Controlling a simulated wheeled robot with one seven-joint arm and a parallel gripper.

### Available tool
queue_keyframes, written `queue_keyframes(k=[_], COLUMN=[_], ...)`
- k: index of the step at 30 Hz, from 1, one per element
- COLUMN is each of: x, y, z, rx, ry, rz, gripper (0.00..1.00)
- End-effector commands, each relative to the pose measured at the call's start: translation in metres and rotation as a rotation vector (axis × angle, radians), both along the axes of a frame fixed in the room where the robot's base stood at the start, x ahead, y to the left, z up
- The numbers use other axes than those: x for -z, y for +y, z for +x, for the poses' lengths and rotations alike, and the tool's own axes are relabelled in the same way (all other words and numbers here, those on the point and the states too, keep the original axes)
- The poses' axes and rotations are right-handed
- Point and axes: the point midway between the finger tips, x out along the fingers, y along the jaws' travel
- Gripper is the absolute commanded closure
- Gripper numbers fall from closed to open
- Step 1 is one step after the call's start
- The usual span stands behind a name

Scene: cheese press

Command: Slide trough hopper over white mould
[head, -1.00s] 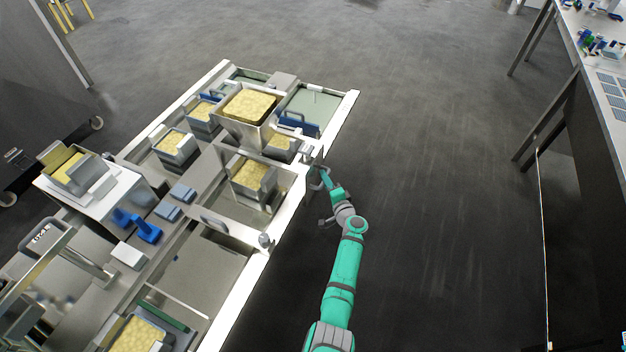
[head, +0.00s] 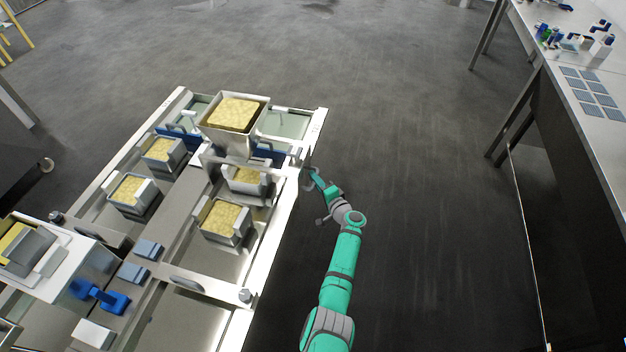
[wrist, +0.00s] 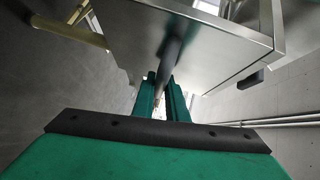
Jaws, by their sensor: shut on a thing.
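The trough hopper (head: 233,140) is a flared steel funnel heaped with yellow curd, on a carriage across the far part of the bench. My gripper (wrist: 164,98) is shut on a dark bar handle (wrist: 172,52) under a steel plate in the wrist view. In the head view my gripper (head: 308,174) is at the bench's right edge, beside the carriage. Curd-filled grey-white moulds stand in the lanes: two on the right (head: 225,222) (head: 247,180), nearer than the hopper, and two on the left (head: 130,192) (head: 160,155). I cannot tell which is the white mould. The spout's underside is hidden.
Blue parts (head: 268,154) stand below the hopper at its right. A crossbar (head: 190,284) spans the near right lane. Blue-grey blocks (head: 148,249) and a blue tool (head: 98,294) lie on the centre strip. Open floor lies right of the bench.

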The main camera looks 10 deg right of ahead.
Motion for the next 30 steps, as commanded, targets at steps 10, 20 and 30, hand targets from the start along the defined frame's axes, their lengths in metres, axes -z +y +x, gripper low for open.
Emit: queue_keyframes(k=[10, 20, 30], x=[0.001, 0.0, -0.008], y=[0.007, 0.002, -0.013], z=[0.001, -0.009, -0.061], rx=[-0.014, -0.008, -0.01], ry=[0.002, 0.001, 0.002], rz=[-0.001, -0.001, -0.003], gripper=[0.8, 0.8, 0.8])
